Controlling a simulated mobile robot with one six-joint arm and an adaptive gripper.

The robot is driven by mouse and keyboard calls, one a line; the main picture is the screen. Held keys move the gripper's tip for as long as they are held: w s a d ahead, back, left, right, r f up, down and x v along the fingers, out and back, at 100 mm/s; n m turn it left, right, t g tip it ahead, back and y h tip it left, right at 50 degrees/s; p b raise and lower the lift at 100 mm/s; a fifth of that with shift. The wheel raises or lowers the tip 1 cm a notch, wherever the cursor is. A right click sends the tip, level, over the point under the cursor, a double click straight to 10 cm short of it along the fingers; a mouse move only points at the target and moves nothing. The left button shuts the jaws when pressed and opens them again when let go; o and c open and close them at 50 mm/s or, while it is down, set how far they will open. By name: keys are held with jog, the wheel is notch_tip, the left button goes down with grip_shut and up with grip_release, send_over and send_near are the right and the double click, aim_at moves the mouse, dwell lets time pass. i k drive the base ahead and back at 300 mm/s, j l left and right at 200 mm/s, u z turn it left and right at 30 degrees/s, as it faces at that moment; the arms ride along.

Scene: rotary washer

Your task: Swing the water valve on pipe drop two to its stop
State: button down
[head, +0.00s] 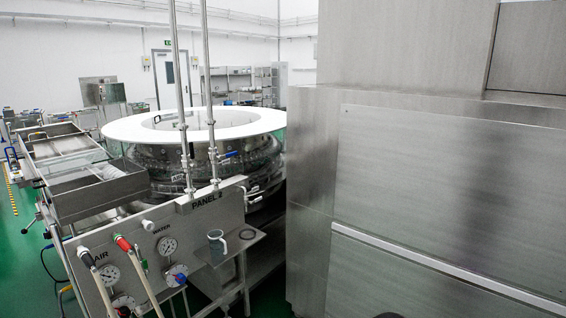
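Two thin vertical pipes come down to a steel panel (150,215) marked PANEL 2, with AIR and WATER labels. The right pipe (208,90) carries a valve with a blue lever (228,155), which sticks out to the right, roughly across the pipe. No label on either pipe is readable, so I cannot tell which is drop two from markings. My gripper is not in view.
A large steel cabinet (420,190) fills the right side. A round washer with a white rim (125,128) stands behind the panel. The panel bears gauges (167,246), hoses (140,275) and a small shelf (230,245) with a clear jug (217,243). A tray conveyor (100,195) is at left.

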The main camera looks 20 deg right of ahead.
aim_at(221, 157)
jog(key=i+l, duration=0.2)
jog(key=i, duration=0.3)
jog(key=i+l, duration=0.15)
jog(key=i, duration=0.35)
jog(key=i+l+z, duration=0.1)
jog(key=i, duration=0.4)
jog(key=i+l+u, duration=0.15)
jog(key=l, duration=0.15)
jog(key=l+u, duration=0.1)
jog(key=l, duration=0.2)
jog(key=i+l+u, duration=0.15)
jog(key=l, duration=0.2)
